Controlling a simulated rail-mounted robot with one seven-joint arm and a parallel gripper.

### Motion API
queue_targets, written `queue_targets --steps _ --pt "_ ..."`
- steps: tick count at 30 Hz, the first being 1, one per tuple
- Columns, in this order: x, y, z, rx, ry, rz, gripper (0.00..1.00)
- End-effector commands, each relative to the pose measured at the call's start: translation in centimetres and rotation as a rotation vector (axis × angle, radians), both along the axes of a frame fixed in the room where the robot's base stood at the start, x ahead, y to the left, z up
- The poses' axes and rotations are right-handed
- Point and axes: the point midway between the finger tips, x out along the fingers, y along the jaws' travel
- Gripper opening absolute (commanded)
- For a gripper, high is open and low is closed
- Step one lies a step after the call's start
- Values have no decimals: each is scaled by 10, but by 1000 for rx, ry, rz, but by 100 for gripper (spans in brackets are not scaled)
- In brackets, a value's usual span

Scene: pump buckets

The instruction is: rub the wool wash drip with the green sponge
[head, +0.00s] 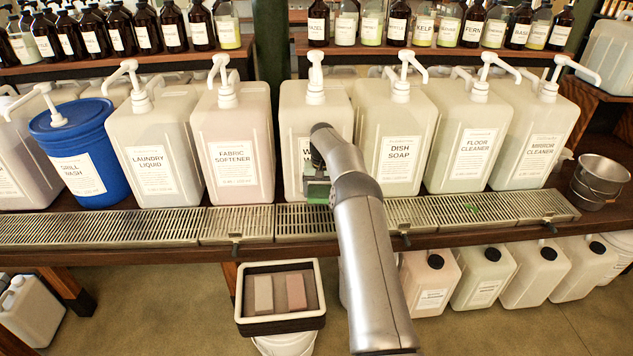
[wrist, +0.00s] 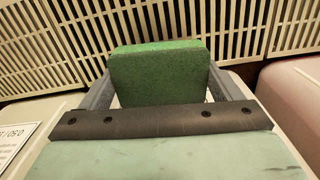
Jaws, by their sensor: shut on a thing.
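The wool wash jug (head: 297,130) is a white pump container in the middle of the row; my arm covers most of its label, leaving only a "W" readable. My gripper (head: 318,192) is low in front of this jug, near the drip grate. In the wrist view my gripper (wrist: 157,82) is shut on the green sponge (wrist: 155,72), which sits upright between the two grey fingers. The slatted drip grate (wrist: 240,28) lies just beyond the sponge; I cannot tell whether they touch. I see no drip at the wool wash jug; the arm and sponge may hide it.
A green smear (head: 473,208) lies on the grate below the floor cleaner jug (head: 473,135). Dish soap (head: 398,140) and fabric softener (head: 232,145) jugs flank the wool wash. A bin with blocks (head: 281,298) is below the shelf edge. Metal buckets (head: 598,182) stand right.

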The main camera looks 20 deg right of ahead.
Motion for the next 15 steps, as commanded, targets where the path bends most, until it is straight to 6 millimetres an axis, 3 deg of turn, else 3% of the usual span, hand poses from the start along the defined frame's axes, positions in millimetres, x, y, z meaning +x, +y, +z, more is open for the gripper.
queue_targets --steps 7,15 --pt "0 3 25 0 1 3 57" --pt "1 3 31 0 1 4 57"
